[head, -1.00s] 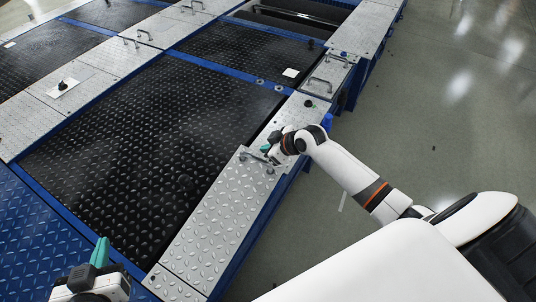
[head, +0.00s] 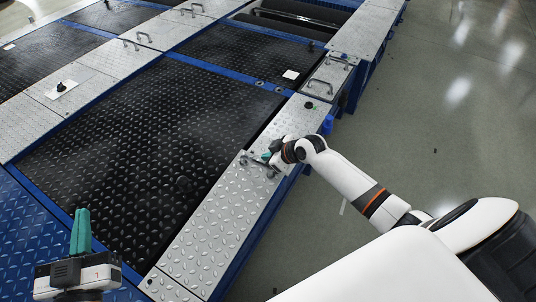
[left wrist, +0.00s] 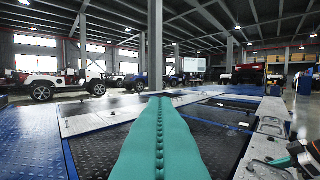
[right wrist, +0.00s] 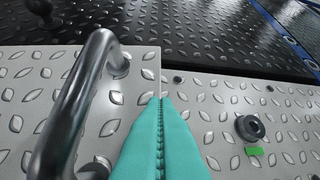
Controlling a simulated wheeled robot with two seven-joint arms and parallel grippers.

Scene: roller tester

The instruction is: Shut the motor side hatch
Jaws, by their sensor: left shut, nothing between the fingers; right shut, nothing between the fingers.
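A silver diamond-plate hatch (head: 215,222) lies along the right edge of the blue-framed tester, with a dark bar handle (head: 258,164) at its far end. It looks flat; I cannot tell whether it is fully flush. My right gripper (head: 265,157) is shut and empty beside this handle. In the right wrist view its teal fingertips (right wrist: 161,100) point at the seam between the hatch plate (right wrist: 125,100) and the neighbouring plate, with the handle (right wrist: 75,105) to their left. My left gripper (head: 80,212) is shut and empty at the lower left, its teal fingers also visible in the left wrist view (left wrist: 160,100).
The neighbouring plate (right wrist: 285,115) has a round bolt (right wrist: 250,127) and a green mark. Black textured panels (head: 150,145) lie left of the hatch. A further handled plate (head: 328,78) stands beyond. Open grey floor (head: 425,125) is on the right.

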